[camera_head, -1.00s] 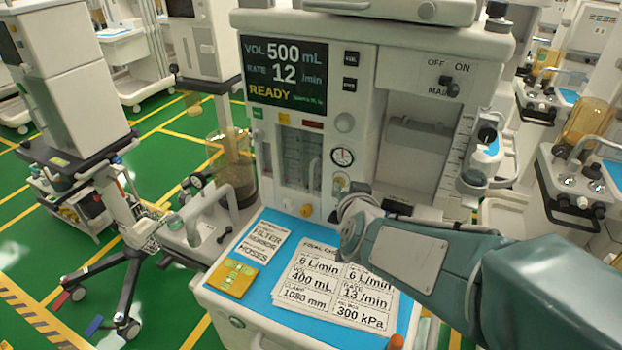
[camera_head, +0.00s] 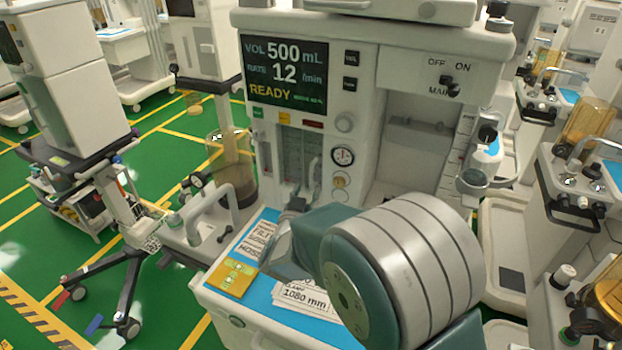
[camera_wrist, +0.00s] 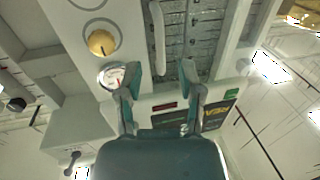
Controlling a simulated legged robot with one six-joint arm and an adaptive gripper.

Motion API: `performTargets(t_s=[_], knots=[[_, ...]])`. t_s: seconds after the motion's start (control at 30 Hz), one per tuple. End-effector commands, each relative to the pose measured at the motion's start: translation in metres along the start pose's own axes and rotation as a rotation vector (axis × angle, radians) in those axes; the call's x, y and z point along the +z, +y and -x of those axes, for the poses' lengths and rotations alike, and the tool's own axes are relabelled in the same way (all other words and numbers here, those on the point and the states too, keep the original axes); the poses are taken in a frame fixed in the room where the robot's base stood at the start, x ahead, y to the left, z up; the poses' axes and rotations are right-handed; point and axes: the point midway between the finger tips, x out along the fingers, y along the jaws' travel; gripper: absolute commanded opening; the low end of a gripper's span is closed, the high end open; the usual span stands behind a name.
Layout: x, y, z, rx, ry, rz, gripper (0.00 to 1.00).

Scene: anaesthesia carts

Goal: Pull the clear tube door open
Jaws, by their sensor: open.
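The clear tube door (camera_head: 297,152) is on the front of the white machine, left of the round gauge, with flow tubes behind it. It looks shut. Its pale upright handle (camera_head: 314,174) is at the door's right edge. In the wrist view, which is upside down, the door (camera_wrist: 203,40) and handle (camera_wrist: 158,38) show large. My gripper (camera_wrist: 159,72) is open, with one finger on each side of the handle's end. I cannot tell whether a finger touches it. In the head view my gripper (camera_head: 300,198) is small and partly hidden by my arm.
A yellow-orange knob (camera_wrist: 101,42) and the gauge (camera_wrist: 112,76) sit beside the handle. The blue work surface (camera_head: 262,289) below carries printed cards and a yellow pad (camera_head: 231,278). A bent pipe (camera_head: 216,197) stands to the left.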

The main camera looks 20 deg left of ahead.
Motion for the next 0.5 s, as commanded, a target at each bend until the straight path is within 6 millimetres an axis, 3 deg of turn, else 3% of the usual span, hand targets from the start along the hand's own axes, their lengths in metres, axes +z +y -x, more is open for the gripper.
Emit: performTargets(t_s=[0.2,0.5], knots=[[0.0,0.0,-0.037,0.001,0.0,-0.001,0.48],[0.0,0.0,-0.053,-0.001,-0.001,0.0,0.48]])
